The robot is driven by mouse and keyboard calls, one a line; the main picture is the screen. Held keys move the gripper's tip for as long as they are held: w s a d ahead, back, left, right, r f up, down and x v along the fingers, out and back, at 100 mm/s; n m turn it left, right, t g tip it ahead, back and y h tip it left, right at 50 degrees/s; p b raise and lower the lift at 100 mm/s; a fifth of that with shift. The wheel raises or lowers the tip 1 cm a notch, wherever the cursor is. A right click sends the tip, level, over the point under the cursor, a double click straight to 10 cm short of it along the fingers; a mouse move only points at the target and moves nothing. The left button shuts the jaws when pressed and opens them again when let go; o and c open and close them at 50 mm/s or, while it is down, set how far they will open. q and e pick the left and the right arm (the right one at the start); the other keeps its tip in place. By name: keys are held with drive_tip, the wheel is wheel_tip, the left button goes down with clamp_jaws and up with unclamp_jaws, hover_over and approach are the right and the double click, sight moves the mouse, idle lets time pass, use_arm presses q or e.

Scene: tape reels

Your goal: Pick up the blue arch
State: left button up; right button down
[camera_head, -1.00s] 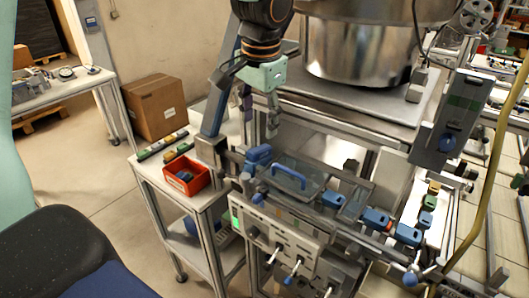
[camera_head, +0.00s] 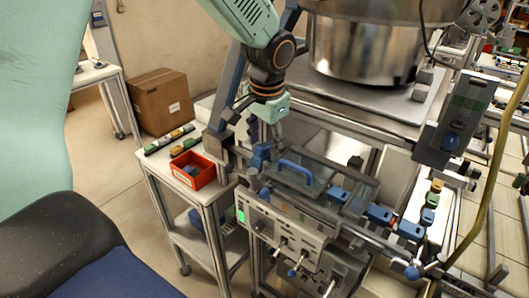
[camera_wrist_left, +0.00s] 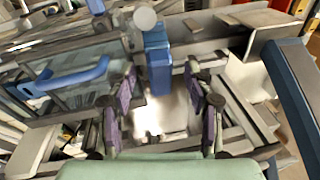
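A blue arch-shaped handle (camera_head: 296,172) stands on a clear panel on the front of the machine. In the left wrist view the blue arch (camera_wrist_left: 72,78) is at the left, outside the fingers. My left gripper (camera_head: 277,138) points down just above and behind the arch, apart from it. In the wrist view my left gripper (camera_wrist_left: 165,88) is open, its purple pads spread with nothing held. A blue block (camera_wrist_left: 158,62) shows beyond the gap between the fingers. My right gripper is not in view.
A red bin (camera_head: 193,170) with blue parts sits on the side cart. Several blue blocks, such as this one (camera_head: 380,214), line the front rail to the right. A large metal bowl (camera_head: 362,48) stands above, close behind my left arm. Metal rails surround the clear panel.

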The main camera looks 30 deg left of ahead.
use_arm(q)
drive_tip(key=shift+w+f, duration=0.2)
drive_tip(key=shift+w, duration=0.2)
drive_tip(key=c, duration=0.6)
drive_tip(key=shift+s+r, duration=0.1)
drive_tip(key=shift+s, duration=0.1)
clamp_jaws()
drive_tip(key=shift+d, duration=0.1)
